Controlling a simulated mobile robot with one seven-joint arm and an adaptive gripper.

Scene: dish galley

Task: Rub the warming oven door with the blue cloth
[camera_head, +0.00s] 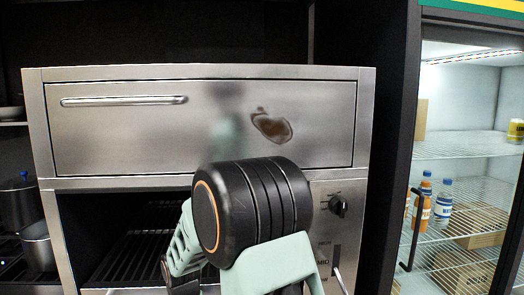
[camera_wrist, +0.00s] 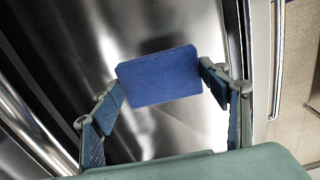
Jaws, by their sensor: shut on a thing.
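The warming oven door (camera_head: 150,130) is a brushed steel panel with a long bar handle (camera_head: 124,100). A brown stain (camera_head: 271,126) is on the right half of the door. In the wrist view the blue cloth (camera_wrist: 160,76) is a flat rectangle held between the fingertips of my gripper (camera_wrist: 163,88), in front of the steel door (camera_wrist: 100,50). I cannot tell whether the cloth touches the door. In the head view my arm hides the gripper's fingers and the cloth. The wrist view shows no stain.
Below the door is an open rack compartment (camera_head: 150,240), with a control knob (camera_head: 339,206) to its right. A lit glass-front fridge with bottles (camera_head: 443,200) stands at the right. Dark pots (camera_head: 38,245) stand at the left.

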